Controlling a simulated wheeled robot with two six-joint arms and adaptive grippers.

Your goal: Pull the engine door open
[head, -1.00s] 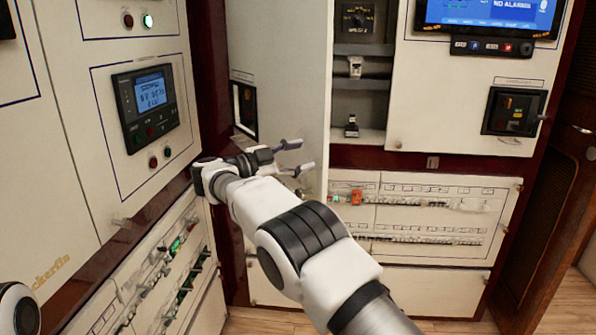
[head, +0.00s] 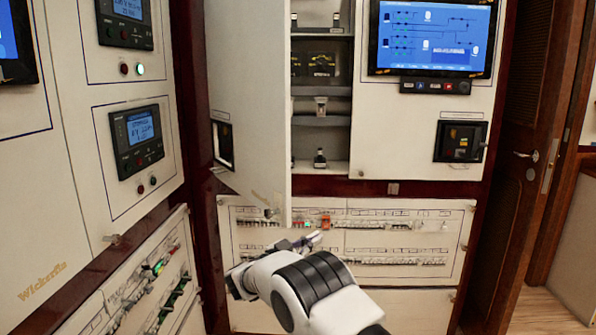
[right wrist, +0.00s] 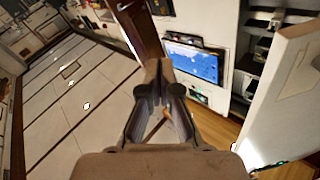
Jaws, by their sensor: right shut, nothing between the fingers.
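The white cabinet door (head: 250,95), which I take to be the engine door, stands open in the head view, with dark shelves (head: 320,105) showing to the right of its free edge. It also shows at the right of the right wrist view (right wrist: 285,100). My right gripper (head: 313,238) is below the door's lower corner in the head view, in front of the lower breaker panel. In the right wrist view its fingers (right wrist: 163,125) are shut and empty, with the door off to their right. My left gripper is not in view.
The lower breaker panel (head: 400,235) has rows of small switches and an orange part. A blue monitor (head: 432,38) is right of the shelves. Instrument panels (head: 135,140) fill the left wall. A brown wooden door (head: 525,150) stands at the right, with some floor (head: 530,310) beyond.

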